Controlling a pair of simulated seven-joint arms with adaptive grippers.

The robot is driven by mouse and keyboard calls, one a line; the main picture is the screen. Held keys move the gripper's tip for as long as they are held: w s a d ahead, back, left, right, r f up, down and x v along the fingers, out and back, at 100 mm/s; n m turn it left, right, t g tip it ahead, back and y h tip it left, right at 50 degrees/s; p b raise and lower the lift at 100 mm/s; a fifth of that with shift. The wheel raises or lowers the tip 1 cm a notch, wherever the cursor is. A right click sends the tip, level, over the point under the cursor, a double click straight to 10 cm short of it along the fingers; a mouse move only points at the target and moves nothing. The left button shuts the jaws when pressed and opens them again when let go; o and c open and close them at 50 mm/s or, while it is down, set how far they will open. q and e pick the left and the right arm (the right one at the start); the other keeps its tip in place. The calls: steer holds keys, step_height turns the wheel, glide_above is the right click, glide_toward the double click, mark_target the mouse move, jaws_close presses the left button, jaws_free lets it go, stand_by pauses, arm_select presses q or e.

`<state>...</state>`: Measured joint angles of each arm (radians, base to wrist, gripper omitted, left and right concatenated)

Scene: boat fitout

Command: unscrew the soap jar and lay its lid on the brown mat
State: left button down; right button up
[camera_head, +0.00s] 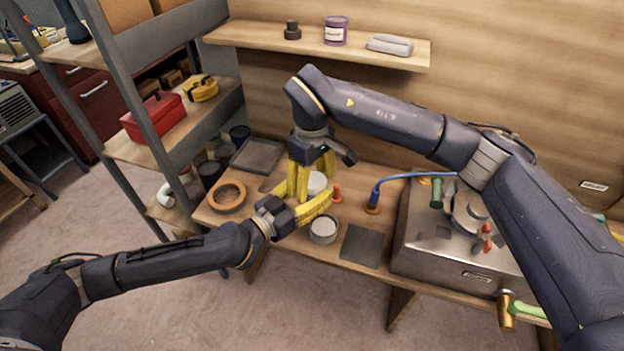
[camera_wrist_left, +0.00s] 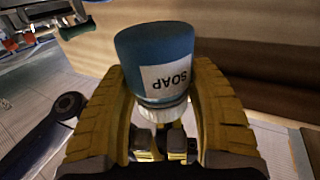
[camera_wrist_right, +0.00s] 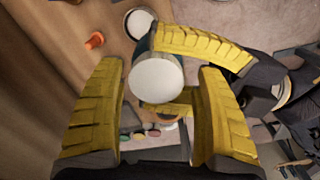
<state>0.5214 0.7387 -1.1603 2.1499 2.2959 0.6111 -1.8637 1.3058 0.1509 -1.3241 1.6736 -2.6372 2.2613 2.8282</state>
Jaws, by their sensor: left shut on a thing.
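The soap jar (camera_wrist_left: 158,62) is blue with a white SOAP label and shows upside down in the left wrist view. Its white ribbed lid (camera_wrist_left: 165,112) is on it; the lid's round top (camera_wrist_right: 157,78) faces the right wrist camera. My left gripper (camera_head: 318,203) is shut on the jar, with a yellow finger on each side. My right gripper (camera_head: 313,180) is above the jar, fingers pointing down. Its fingers are apart, with clear gaps to the lid in the right wrist view. A dark square mat (camera_head: 362,246) lies at the bench's front; its colour looks grey-brown.
A round tin (camera_head: 323,229) stands left of the mat. An orange peg (camera_head: 337,193) and a blue hose (camera_head: 400,178) are right of the grippers. A brown ring (camera_head: 228,196) lies at the left. A metal sink unit (camera_head: 425,262) fills the right side.

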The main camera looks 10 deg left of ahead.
steer(key=shift+s, duration=0.1)
steer(key=c, duration=1.3)
steer(key=o, duration=1.3)
steer(key=shift+c, duration=0.2)
steer(key=shift+r, duration=0.1)
steer(key=shift+o, duration=0.3)
steer(key=shift+r, duration=2.15)
steer(key=r, duration=0.3)
steer(key=shift+w+d+r, duration=0.1)
steer(key=shift+w+d, duration=0.05)
steer(key=shift+w, duration=0.05)
steer(key=shift+f, duration=3.85)
steer(key=c, duration=1.3)
steer(key=o, duration=1.2)
